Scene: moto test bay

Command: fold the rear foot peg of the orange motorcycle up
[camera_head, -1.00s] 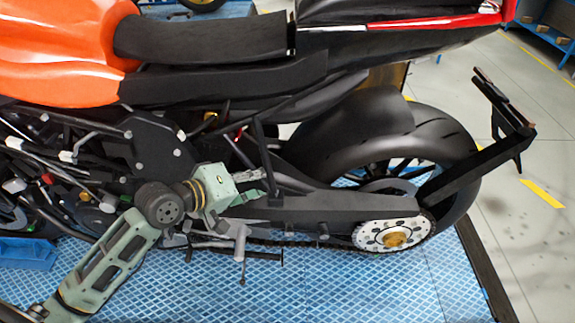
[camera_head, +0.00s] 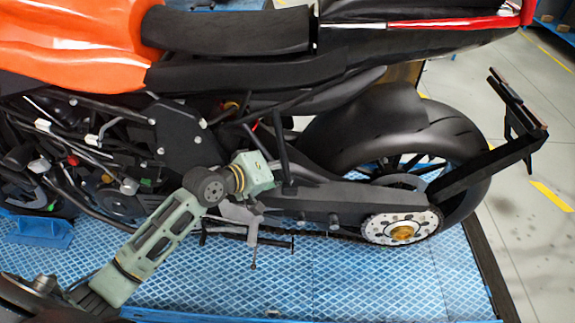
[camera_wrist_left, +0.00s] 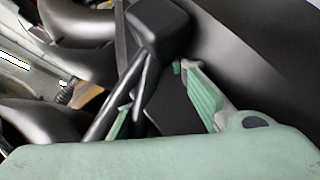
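The orange motorcycle (camera_head: 80,40) stands side-on, its rear wheel at the right. Thin black struts (camera_head: 282,150) run down from under the seat to the area ahead of the rear wheel. My left gripper (camera_head: 268,172) is at the lower end of these struts, its fingers hidden in the head view. In the left wrist view its two green fingers (camera_wrist_left: 165,108) stand apart, with black rods and a dark block (camera_wrist_left: 160,28) in front of and between them. I cannot make out the rear foot peg surely, nor whether a finger touches it. My right gripper is not in view.
The black swingarm (camera_head: 335,200) and the chain sprocket (camera_head: 402,229) lie right of the gripper. A grey lever-like part (camera_head: 252,235) hangs just below it. A black stand arm (camera_head: 480,170) reaches behind the wheel. The blue platform (camera_head: 340,275) in front is clear.

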